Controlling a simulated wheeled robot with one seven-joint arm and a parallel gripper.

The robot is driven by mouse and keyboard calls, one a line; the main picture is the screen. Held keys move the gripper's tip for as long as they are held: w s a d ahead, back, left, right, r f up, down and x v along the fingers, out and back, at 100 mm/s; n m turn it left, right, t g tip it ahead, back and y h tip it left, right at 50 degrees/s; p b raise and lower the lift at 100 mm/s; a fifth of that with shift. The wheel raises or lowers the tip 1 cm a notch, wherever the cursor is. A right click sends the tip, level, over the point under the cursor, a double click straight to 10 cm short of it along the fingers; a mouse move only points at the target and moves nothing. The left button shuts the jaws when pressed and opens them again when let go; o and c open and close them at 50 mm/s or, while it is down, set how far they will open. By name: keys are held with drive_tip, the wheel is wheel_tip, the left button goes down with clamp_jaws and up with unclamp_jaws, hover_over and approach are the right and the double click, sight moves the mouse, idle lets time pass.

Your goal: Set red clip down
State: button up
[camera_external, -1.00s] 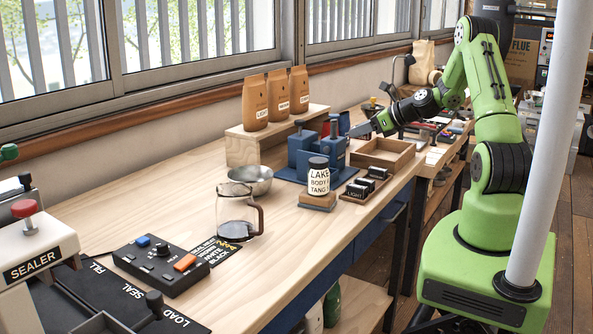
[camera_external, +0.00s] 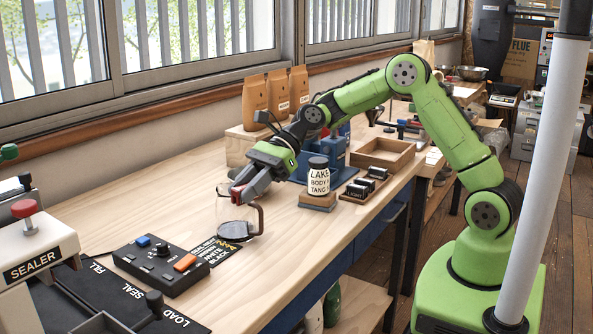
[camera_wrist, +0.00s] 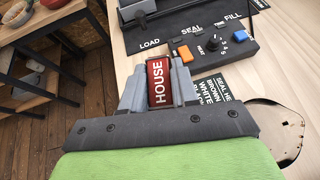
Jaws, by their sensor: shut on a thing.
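The red clip (camera_wrist: 158,82), lettered HOUSE, is between the two fingers of my gripper (camera_wrist: 158,90) in the wrist view. In the external view my gripper (camera_external: 241,191) is shut on it, and a bit of its red (camera_external: 237,193) shows at the fingertips. The gripper points down over the near part of the workbench and overlaps the glass carafe (camera_external: 238,228) in the picture. I cannot tell how high the clip is above the bench.
The control box (camera_external: 160,264) with blue and orange buttons stands left of the carafe. A black label card (camera_external: 222,252) lies beside it. The LAKE jar (camera_external: 318,178), blue stand (camera_external: 334,160) and wooden tray (camera_external: 409,151) stand to the right. Bare wood (camera_external: 110,222) is at left.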

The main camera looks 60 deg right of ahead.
drive_tip(key=s+a+n+g+b, duration=0.1)
drive_tip(key=s+a+n+g, duration=0.1)
drive_tip(key=s+a, duration=0.3)
hover_over(248, 284)
wheel_tip(248, 284, down, 4)
wheel_tip(248, 284, down, 11)
drive_tip(key=b, duration=0.4)
drive_tip(key=shift+f, duration=0.1)
drive_tip(key=o, duration=1)
